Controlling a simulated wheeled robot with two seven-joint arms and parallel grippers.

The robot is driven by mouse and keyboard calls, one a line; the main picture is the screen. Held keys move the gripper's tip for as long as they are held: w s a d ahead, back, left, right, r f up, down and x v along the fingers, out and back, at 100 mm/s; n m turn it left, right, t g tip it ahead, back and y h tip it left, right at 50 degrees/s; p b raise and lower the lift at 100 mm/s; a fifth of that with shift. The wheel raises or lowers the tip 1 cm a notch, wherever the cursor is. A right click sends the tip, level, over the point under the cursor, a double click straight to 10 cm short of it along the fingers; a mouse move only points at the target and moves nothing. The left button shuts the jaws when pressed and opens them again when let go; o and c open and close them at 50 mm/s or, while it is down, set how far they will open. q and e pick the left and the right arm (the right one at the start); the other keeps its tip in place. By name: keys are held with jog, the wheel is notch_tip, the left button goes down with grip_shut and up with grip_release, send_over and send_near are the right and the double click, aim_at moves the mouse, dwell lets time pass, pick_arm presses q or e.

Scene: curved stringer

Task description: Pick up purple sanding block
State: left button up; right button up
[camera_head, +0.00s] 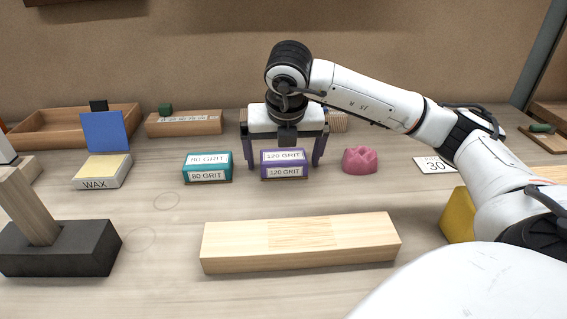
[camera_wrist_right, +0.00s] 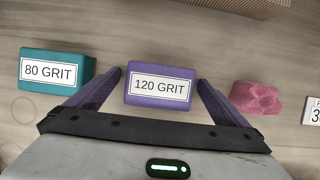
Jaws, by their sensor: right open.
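The purple sanding block (camera_head: 284,164), labelled 120 GRIT, sits on the bench near the middle of the head view. It also shows in the right wrist view (camera_wrist_right: 160,84), between the two fingers. My right gripper (camera_head: 284,160) is open, with one finger on each side of the block and a gap visible on both sides. In the wrist view the fingertips (camera_wrist_right: 160,76) reach alongside the block's near part.
A teal 80 GRIT block (camera_head: 207,168) stands left of the purple one, and a pink lump (camera_head: 360,160) stands right. A wooden beam (camera_head: 300,242) lies in front. A wax box (camera_head: 103,171) and a wooden tray (camera_head: 60,130) are at the left. A card marked 30 (camera_head: 434,165) lies at right.

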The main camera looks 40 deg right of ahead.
aim_at(283, 156)
jog(key=c, duration=1.2)
notch_tip(283, 156, up, 9)
jog(key=shift+r+p, duration=0.15)
jog(key=shift+p, duration=0.75)
jog(key=shift+r, duration=0.4)
jog(key=o, duration=0.5)
jog(key=c, duration=0.3)
